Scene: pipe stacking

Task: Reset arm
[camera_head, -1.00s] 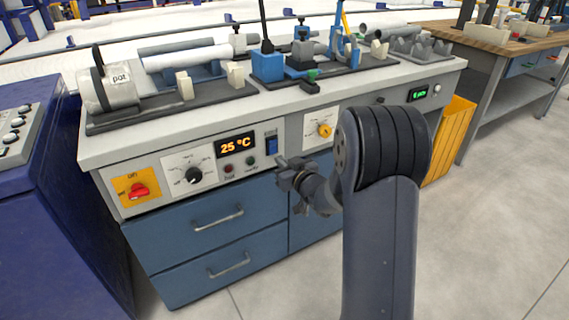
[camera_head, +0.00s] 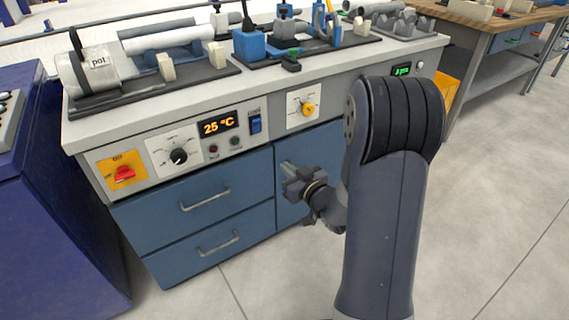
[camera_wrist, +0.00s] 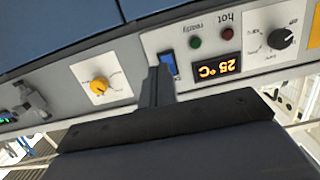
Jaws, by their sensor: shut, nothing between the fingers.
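My gripper (camera_head: 297,178) is in front of the workbench cabinet in the head view, beside the blue drawers and below the control panel. In the wrist view my gripper (camera_wrist: 158,82) is shut, its fingers together and empty. There they overlap the lower panel near the blue switch (camera_wrist: 167,64), which appears upside down. Whether the fingers touch the panel cannot be told from the wrist view; in the head view they look apart from it.
The workbench (camera_head: 330,72) carries a machine with a pot (camera_head: 88,80), a white pipe (camera_head: 165,40) and blue clamps (camera_head: 249,42). A dark blue cabinet (camera_head: 50,210) stands at left. A wooden table (camera_head: 495,25) stands at right. Open floor (camera_head: 490,190) lies at right.

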